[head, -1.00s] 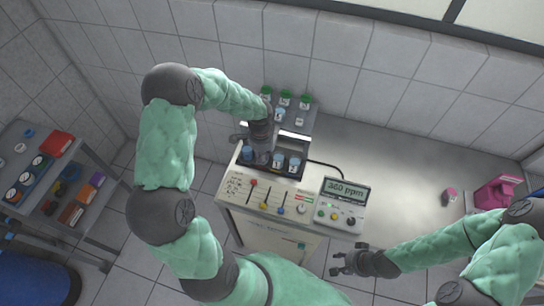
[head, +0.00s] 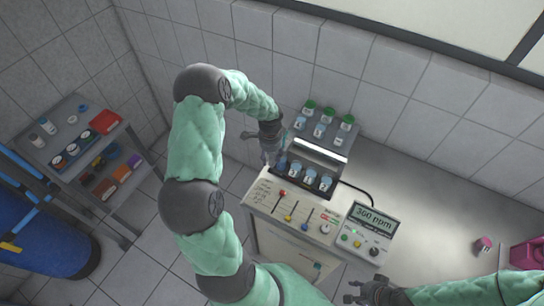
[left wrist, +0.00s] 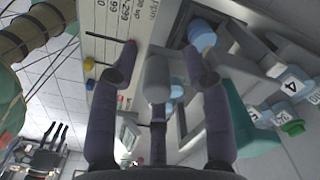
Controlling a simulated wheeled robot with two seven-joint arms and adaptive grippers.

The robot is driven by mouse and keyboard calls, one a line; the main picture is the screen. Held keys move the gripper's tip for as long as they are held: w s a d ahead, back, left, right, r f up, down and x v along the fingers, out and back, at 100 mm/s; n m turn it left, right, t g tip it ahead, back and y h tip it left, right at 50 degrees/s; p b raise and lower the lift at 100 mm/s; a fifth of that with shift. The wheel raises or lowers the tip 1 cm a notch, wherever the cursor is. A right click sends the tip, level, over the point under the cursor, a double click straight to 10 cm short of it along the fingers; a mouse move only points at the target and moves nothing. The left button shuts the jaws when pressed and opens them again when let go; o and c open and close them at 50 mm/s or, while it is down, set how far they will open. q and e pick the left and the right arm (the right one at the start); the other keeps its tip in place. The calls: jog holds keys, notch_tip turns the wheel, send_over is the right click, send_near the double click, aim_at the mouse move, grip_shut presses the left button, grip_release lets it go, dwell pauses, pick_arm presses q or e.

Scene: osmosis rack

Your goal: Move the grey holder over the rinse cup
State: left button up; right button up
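A blue-topped cup (left wrist: 202,36) lies beyond the right finger, in a dark-framed rack. I cannot tell which cup is the rinse cup. My right gripper (head: 352,292) is low at the bottom edge, empty, with fingers spread.
The machine front has coloured sliders (head: 288,207) and a display reading 360 ppm (head: 373,217). Green-capped jars (head: 328,115) stand on a raised shelf behind. A cart with containers (head: 92,150) is at left. The bench at right (head: 430,190) is mostly clear.

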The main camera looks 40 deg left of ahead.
pick_arm(q)
jog(key=shift+d, duration=0.1)
jog(key=shift+r, duration=0.3)
notch_tip(320, 180, up, 11)
jog(key=shift+r, duration=0.2)
jog(key=shift+s+f, duration=0.1)
dwell(0.6)
